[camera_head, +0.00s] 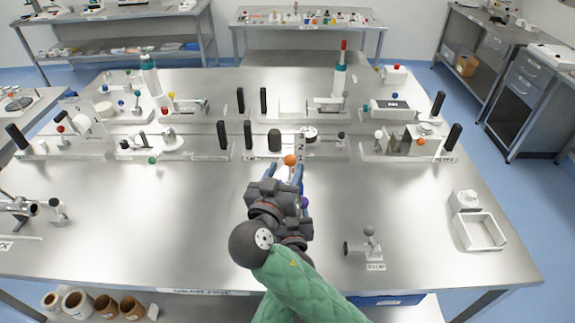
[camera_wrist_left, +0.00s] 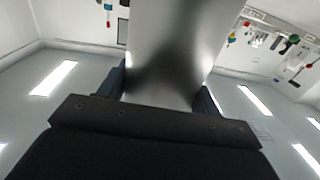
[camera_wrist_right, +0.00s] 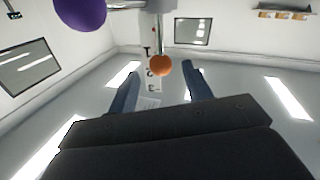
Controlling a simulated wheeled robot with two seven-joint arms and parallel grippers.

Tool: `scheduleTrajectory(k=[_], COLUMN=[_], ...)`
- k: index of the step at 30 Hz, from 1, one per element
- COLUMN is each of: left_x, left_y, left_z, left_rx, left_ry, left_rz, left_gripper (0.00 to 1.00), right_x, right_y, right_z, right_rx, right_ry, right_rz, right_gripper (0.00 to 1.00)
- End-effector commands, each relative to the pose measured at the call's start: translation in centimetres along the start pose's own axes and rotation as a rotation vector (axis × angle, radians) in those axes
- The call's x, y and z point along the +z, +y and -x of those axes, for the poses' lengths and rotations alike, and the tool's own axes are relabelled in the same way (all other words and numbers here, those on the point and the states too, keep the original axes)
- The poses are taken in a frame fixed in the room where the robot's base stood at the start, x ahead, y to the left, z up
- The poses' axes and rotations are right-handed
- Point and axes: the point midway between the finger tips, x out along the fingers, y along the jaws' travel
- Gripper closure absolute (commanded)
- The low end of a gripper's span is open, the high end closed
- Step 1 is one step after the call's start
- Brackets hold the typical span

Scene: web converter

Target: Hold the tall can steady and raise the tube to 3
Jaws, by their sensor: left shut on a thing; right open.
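In the left wrist view my left gripper (camera_wrist_left: 163,92) is shut on a smooth grey metallic body, the tall can by its look (camera_wrist_left: 175,45), which stands between the blue fingers. I cannot make out this hold in the head view. My right gripper (camera_head: 288,177) is at the middle of the table, open, its fingertips near an orange ball knob (camera_head: 290,160). In the right wrist view the knob (camera_wrist_right: 161,65) sits between and just beyond the open fingers (camera_wrist_right: 162,80). A white numbered scale (camera_head: 301,144) stands behind it; I cannot clearly make out the tube.
A purple ball (camera_head: 304,203) is close beside my right gripper. A grey lever stand (camera_head: 370,243) and a white tray (camera_head: 478,232) are on the right. Several fixtures with black posts line the table's back. The front left of the steel table (camera_head: 150,220) is mostly clear.

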Motion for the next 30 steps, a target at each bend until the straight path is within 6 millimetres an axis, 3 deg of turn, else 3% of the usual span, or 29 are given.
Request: scheduleTrajectory(k=[1, 7, 18, 26, 30], left_x=[0.7, 0.7, 0.7, 0.7, 0.7], left_y=[0.0, 0.0, 0.0, 0.0, 0.0], left_z=[0.1, 0.1, 0.1, 0.1, 0.1], left_rx=[0.0, 0.0, 0.0, 0.0, -0.001], left_ry=[-0.01, -0.01, -0.009, -0.009, -0.009], left_rz=[-0.003, -0.003, -0.003, -0.003, -0.003], left_gripper=[0.83, 0.83, 0.83, 0.83, 0.83], right_x=[0.1, 0.1, 0.1, 0.1, 0.1], right_y=[0.0, 0.0, 0.0, 0.0, 0.0], right_z=[-0.6, -2.1, -2.5, -2.5, -2.4], right_rx=[0.001, 0.0, 0.0, 0.0, 0.0], right_ry=[0.002, 0.001, 0.0, 0.0, 0.0], right_rz=[0.002, 0.001, 0.0, 0.0, 0.0], right_gripper=[0.5, 0.5, 0.5, 0.99, 1.0])
